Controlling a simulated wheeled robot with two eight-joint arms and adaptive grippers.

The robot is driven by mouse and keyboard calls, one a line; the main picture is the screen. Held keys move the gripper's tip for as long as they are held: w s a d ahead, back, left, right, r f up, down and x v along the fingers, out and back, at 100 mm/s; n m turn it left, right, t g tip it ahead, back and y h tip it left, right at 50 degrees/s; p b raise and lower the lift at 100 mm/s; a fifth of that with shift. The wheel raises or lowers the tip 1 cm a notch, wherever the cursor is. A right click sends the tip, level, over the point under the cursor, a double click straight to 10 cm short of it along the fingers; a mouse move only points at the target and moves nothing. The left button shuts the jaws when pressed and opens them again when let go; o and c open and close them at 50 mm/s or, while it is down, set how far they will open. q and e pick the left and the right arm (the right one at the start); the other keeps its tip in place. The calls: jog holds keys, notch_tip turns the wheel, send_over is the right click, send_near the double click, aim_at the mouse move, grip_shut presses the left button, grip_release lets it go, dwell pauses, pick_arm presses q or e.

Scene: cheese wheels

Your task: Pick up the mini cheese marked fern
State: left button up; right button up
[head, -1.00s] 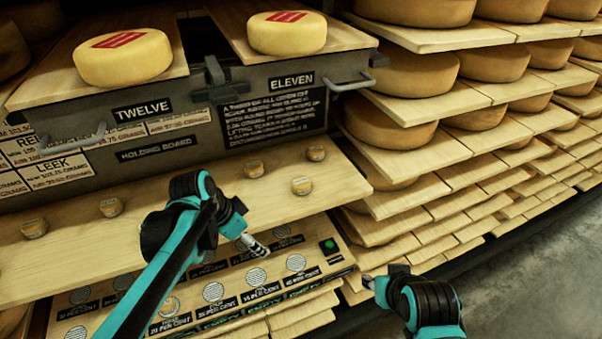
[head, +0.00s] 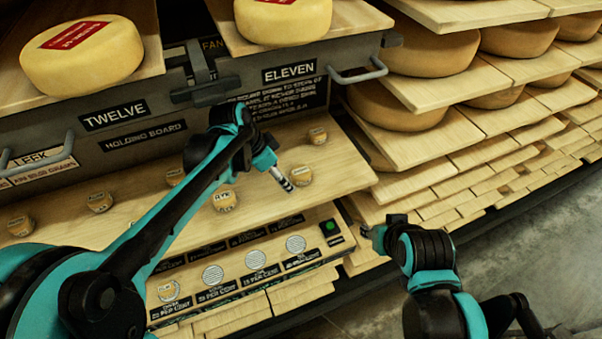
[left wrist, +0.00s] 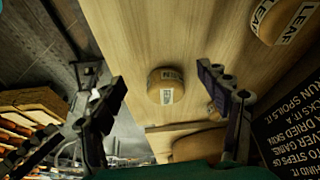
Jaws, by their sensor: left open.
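My left gripper (head: 288,184) is open and empty, close to a small round cheese (head: 301,175) near the right end of the wooden holding board (head: 345,172). The left wrist view shows a small cheese (left wrist: 158,88) centred between the parted fingers (left wrist: 165,95), not held. Its label seems to hold an N, but I cannot read it surely.
More mini cheeses stand on the board, one reading RYE (head: 225,201) and one farther back (head: 318,135). The grey sign wall (head: 290,95) rises behind them. A panel with round discs (head: 254,259) lies below the front edge. Cheese racks (head: 440,160) fill the right.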

aim_at(299, 171)
pick_arm(q)
jog(key=shift+w+d, duration=0.35)
jog(key=shift+d, duration=0.1)
jog(key=d, duration=0.1)
jog(key=w+d, duration=0.1)
jog(key=shift+w+d, duration=0.15)
jog(key=shift+d, duration=0.2)
jog(key=shift+w+d+f, duration=0.3)
jog(key=shift+d+f, duration=0.05)
jog(key=shift+f, duration=0.15)
jog(key=shift+w+d+f, duration=0.25)
jog(key=shift+d+f, duration=0.1)
jog(key=shift+f, duration=0.1)
jog(key=shift+w+d+f, duration=0.1)
jog(key=shift+f, duration=0.35)
jog(key=c, duration=1.3)
